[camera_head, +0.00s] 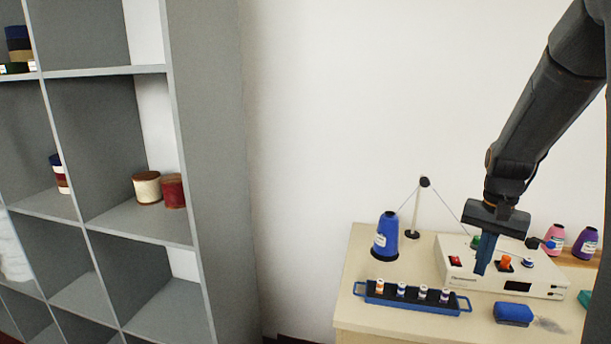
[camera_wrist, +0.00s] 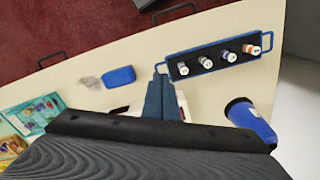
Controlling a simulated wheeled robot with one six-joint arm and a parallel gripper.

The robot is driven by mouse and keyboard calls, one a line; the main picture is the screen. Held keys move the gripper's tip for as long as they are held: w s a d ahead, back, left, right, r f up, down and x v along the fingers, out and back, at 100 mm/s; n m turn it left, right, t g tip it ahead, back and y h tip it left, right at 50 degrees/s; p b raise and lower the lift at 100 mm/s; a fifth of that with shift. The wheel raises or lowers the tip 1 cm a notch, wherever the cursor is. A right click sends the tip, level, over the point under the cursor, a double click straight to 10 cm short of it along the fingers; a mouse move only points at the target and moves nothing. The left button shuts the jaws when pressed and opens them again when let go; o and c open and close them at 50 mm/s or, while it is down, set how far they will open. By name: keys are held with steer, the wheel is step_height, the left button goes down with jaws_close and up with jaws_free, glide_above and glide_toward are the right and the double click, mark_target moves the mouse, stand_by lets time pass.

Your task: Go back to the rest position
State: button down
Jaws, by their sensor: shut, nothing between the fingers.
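I cannot tell the exact height of the fingertips above the counter.
A blue tray (camera_head: 364,294) with several small spools is left of my gripper. A blue thread cone (camera_head: 386,238) stands behind it. Pink (camera_head: 556,240) and purple (camera_head: 585,243) cones stand behind. A grey shelf (camera_head: 213,150) rises at left.

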steer(key=s+a+f+n+b, duration=0.1)
steer(key=s+a+f+n, duration=0.1)
steer(key=s+a+n, duration=0.2)
steer(key=s+a+f+n+t+b, duration=0.1)
steer(key=s+a+n, duration=0.3)
steer(key=s+a, duration=0.6)
steer(key=a+f, duration=0.1)
steer(key=a, duration=0.7)
steer(key=shift+s+f, duration=0.25)
steer(key=shift+s, duration=0.15)
